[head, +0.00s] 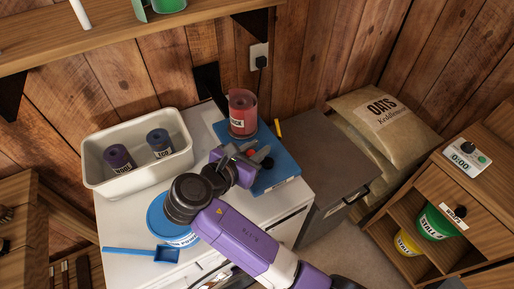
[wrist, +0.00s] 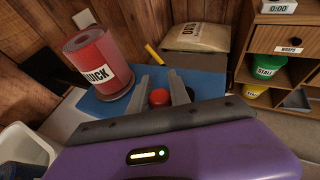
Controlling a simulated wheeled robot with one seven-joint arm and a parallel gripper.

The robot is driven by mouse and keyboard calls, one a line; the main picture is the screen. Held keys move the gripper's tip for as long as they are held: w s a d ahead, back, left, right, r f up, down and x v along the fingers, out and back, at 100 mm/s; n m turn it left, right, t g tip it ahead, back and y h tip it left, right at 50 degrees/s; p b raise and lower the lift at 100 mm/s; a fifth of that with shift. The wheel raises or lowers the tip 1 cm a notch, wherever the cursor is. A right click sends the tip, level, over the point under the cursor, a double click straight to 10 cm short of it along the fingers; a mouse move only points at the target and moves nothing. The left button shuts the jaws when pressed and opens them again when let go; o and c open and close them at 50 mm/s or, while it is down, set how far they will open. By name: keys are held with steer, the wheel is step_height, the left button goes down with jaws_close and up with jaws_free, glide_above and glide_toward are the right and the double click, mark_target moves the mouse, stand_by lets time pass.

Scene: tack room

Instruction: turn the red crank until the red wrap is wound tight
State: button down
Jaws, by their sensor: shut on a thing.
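The red wrap (head: 242,122) stands upright as a roll on the blue winder base (head: 283,170), its label partly readable as "QUICK" in the wrist view (wrist: 100,72). My gripper (head: 259,156) is over the front part of the blue base, in front of the roll. In the wrist view its fingers (wrist: 166,92) are on either side of the red crank knob (wrist: 160,97), shut on it. The crank's arm below the knob is hidden by my gripper. How tight the wrap is cannot be told.
A cream bin (head: 97,182) with two dark rolls stands left on the white top. A blue round tub (head: 157,222) and a blue scoop (head: 140,252) lie nearer. A yellow stick (head: 278,128) is beside the base. An oats sack (head: 385,115) and wooden cubby (head: 450,190) are right.

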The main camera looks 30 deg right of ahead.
steer(key=shift+r, duration=0.15)
steer(key=shift+w+d+r+m+g+h+p, duration=0.1)
steer(key=shift+m+g+h+p, duration=0.1)
steer(key=shift+m+g+p, duration=0.35)
steer(key=shift+w+d+r+m+g+h+p, duration=0.1)
steer(key=shift+m+g+h+p, duration=0.15)
steer(key=shift+p, duration=0.45)
steer(key=m+g+p, duration=0.1)
steer(key=p, duration=0.1)
steer(key=m+g+p, duration=0.1)
steer(key=m+g, duration=0.1)
steer(key=shift+w+d+g+h+p, duration=0.15)
steer(key=shift+d+g+h+p, duration=0.15)
steer(key=shift+d+h+p, duration=0.05)
steer(key=m+g, duration=0.1)
steer(key=m+g+p, duration=0.1)
steer(key=m+g, duration=0.1)
steer(key=shift+d+f, duration=0.2)
steer(key=shift+d, duration=0.15)
steer(key=shift+d+f+m+g+y, duration=0.1)
steer(key=shift+d+m+g+y, duration=0.15)
steer(key=shift+m+g, duration=0.35)
steer(key=shift+d+m+g+y, duration=0.15)
steer(key=shift+m+g+y, duration=0.25)
steer(key=shift+g, duration=0.4)
steer(key=shift+d+m+g, duration=0.15)
steer(key=shift+m+g, duration=0.35)
steer(key=c, duration=1.2)
jaws_free()
